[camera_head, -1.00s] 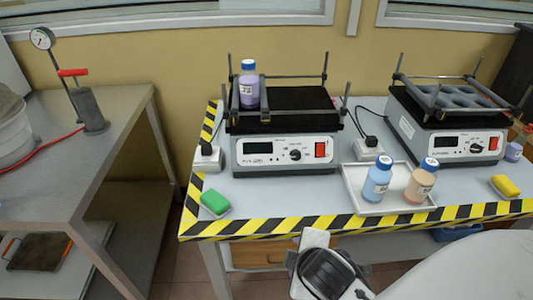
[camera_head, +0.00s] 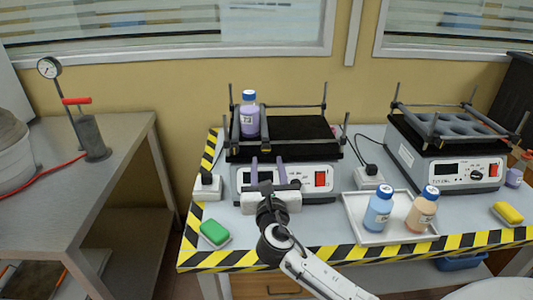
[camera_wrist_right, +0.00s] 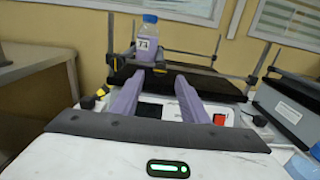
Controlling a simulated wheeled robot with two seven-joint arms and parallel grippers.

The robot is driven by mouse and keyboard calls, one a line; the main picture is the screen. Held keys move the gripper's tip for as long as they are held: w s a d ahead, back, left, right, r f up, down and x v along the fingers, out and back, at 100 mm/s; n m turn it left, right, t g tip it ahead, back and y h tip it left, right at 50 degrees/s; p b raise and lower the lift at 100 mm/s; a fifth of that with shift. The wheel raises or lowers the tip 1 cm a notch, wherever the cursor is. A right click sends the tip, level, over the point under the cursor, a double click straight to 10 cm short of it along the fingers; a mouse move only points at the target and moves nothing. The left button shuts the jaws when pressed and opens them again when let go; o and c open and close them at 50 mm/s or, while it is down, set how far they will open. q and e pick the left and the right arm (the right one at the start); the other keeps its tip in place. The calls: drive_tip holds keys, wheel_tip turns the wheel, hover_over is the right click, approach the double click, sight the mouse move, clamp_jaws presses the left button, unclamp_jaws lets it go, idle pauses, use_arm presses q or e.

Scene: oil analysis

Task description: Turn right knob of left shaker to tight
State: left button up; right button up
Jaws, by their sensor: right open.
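The left shaker (camera_head: 318,187) stands on the table with a black platform, upright posts and metal bars. A bottle with purple liquid and a blue cap (camera_head: 249,117) is upright on its platform, beside a bar clamp. The front panel has a round dial (camera_head: 296,182), partly behind my gripper, and a red switch (camera_head: 321,179). The clamp knobs at the bar ends are too small to tell their setting. My right gripper (camera_head: 268,168) is open and empty in front of the panel, fingers apart. In the wrist view its fingers (camera_wrist_right: 158,88) point toward the shaker. My left gripper is out of view.
A white tray (camera_head: 352,218) holds a blue bottle (camera_head: 378,208) and an orange bottle (camera_head: 421,210). A second shaker (camera_head: 468,172) stands at the right. A green sponge (camera_head: 213,232) and a yellow sponge (camera_head: 508,213) lie near the striped front edge. A plug box (camera_head: 208,186) stands left.

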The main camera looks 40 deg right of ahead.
sight(266, 149)
drive_tip(key=x, duration=0.6)
clamp_jaws()
